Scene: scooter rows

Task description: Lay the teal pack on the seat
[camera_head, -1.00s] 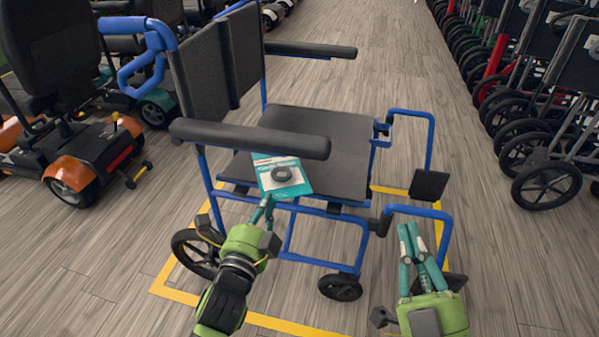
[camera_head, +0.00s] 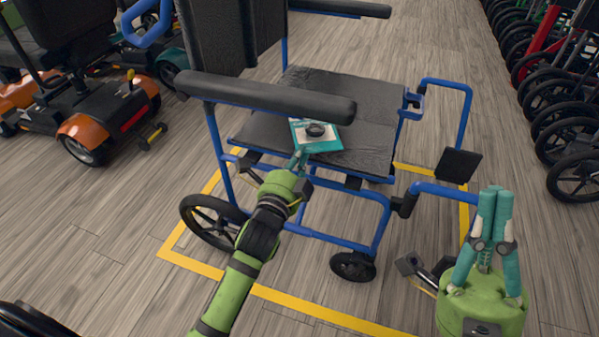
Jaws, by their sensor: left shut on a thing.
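The teal pack (camera_head: 318,144), with a white label and a dark round part on top, is under the near armrest, over the near part of the seat. My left gripper (camera_head: 299,160) is shut on its near edge, reaching in beneath the armrest. The dark padded seat (camera_head: 365,98) belongs to a blue-framed wheelchair. I cannot tell whether the pack touches the seat. My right gripper (camera_head: 495,195) is at lower right, beside the footrests, its teal fingers together and empty.
The near armrest (camera_head: 265,95) runs just above my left gripper and the pack. Footrests (camera_head: 458,165) stick out at right. A yellow floor outline (camera_head: 290,300) surrounds the chair. Orange scooters (camera_head: 88,130) stand left; a row of wheeled chairs (camera_head: 560,120) stands right.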

